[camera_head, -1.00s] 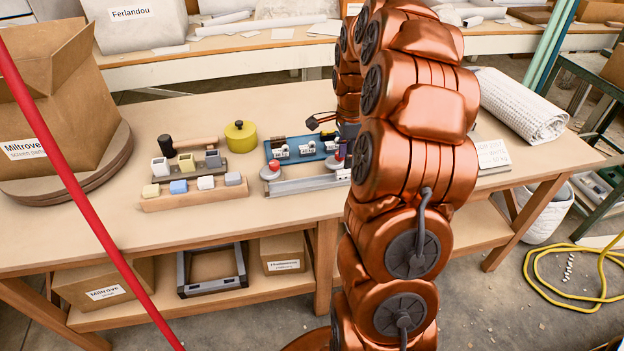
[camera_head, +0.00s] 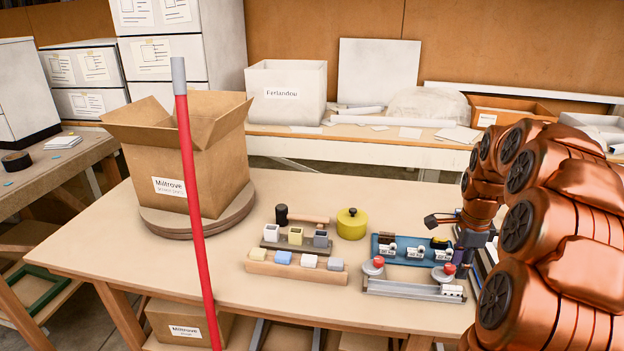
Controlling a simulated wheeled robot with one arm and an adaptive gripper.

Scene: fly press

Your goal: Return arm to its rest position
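My copper arm fills the right side of the head view. My gripper (camera_head: 450,230) is a small dark shape at its far end, above the right part of the wooden workbench (camera_head: 130,255). It is near the blue tray (camera_head: 408,259), which holds small white and dark pieces. The fingers are too small and partly hidden, so I cannot tell whether they are open or hold anything. Below it a grey metal rail (camera_head: 415,288) with red-topped knobs and a small white block at its right end lies on the bench.
A red pole (camera_head: 193,190) stands upright in the left foreground. An open Miltrove carton (camera_head: 185,165) sits on a round board. A yellow pot (camera_head: 351,224), a black-headed mallet (camera_head: 282,214) and a wooden block rack (camera_head: 290,272) stand mid-bench. The bench's front left is clear.

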